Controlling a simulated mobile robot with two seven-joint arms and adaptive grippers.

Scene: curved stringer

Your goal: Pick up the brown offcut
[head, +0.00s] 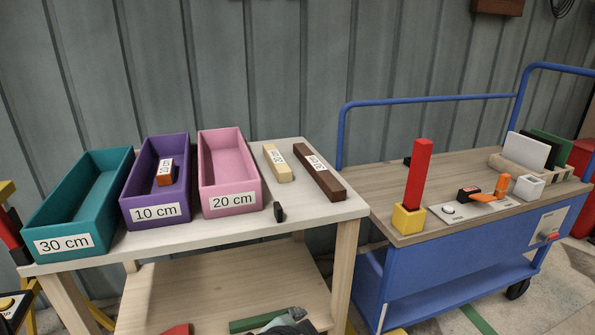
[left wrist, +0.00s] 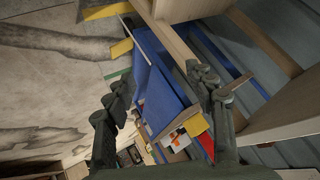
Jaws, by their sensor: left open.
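The brown offcut (head: 331,186) is a long dark bar with a white label, lying on the right part of the white-topped table (head: 330,212) in the head view. Its label is too small to read surely. Nothing touches it. My left gripper (left wrist: 158,75) shows in the left wrist view with its two dark fingers spread and nothing between them. That tilted view looks past table wood to the blue cart and floor; I cannot make out the brown offcut there. My right gripper is in neither view.
A cream offcut (head: 278,164) lies left of the brown one. Teal (head: 80,222), purple (head: 140,198) and pink (head: 230,186) bins stand further left; the purple holds an orange offcut (head: 165,172). A small black object (head: 279,212) stands near the front edge. A blue cart (head: 450,270) stands right.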

